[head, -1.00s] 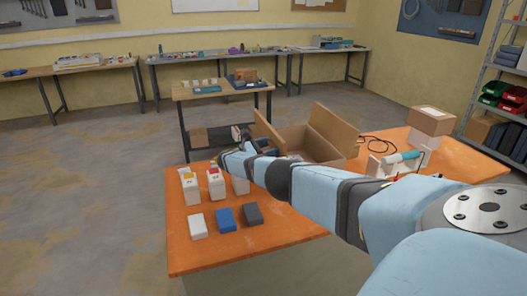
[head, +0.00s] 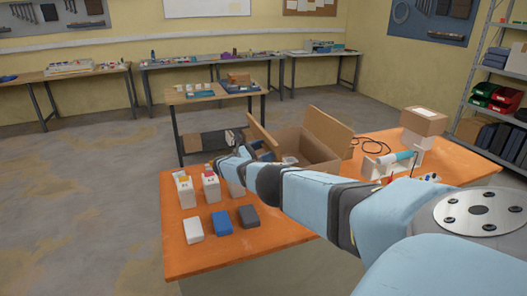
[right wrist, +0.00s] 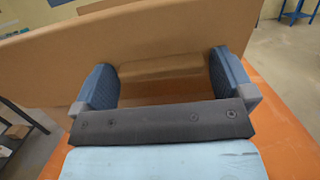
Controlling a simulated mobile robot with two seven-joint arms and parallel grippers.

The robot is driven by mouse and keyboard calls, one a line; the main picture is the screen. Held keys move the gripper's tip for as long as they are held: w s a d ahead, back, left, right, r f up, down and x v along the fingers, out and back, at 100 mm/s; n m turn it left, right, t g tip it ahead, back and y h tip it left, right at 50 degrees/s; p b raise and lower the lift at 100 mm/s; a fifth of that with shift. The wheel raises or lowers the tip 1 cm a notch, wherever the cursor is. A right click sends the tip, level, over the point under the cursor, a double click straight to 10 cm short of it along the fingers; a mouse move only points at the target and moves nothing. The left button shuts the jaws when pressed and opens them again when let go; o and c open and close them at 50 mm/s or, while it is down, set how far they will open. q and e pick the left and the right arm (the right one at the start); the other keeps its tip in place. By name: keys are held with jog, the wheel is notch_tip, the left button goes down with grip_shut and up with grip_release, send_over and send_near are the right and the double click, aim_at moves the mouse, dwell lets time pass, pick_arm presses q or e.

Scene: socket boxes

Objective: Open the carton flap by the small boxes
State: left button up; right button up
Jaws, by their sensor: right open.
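An open cardboard carton (head: 313,155) stands on the orange table. Its left flap (head: 262,138) stands up beside the small boxes, and its tall far-right flap (head: 328,130) stands up too. Upright white small boxes (head: 185,192) stand left of the carton, partly behind my arm. My right gripper (head: 238,143) is at the carton's left side, near the left flap. In the right wrist view, its two blue fingers (right wrist: 164,75) are spread wide with a brown cardboard panel (right wrist: 150,45) across them. I cannot tell whether they touch it. My left gripper is out of view.
A white box (head: 193,230), a blue box (head: 221,220) and a dark grey box (head: 249,216) lie at the table's front. A wooden bench (head: 215,96) stands behind.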

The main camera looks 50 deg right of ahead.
pick_arm(q)
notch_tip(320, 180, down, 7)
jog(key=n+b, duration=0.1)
jog(key=b, duration=0.8)
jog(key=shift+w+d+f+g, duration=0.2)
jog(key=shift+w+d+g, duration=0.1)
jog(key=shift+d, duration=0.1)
pick_arm(e)
jog(key=v, duration=1.3)
jog(key=shift+w+a, duration=0.2)
jog(key=shift+a, duration=0.15)
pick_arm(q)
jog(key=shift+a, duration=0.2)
pick_arm(e)
jog(key=shift+f, duration=0.1)
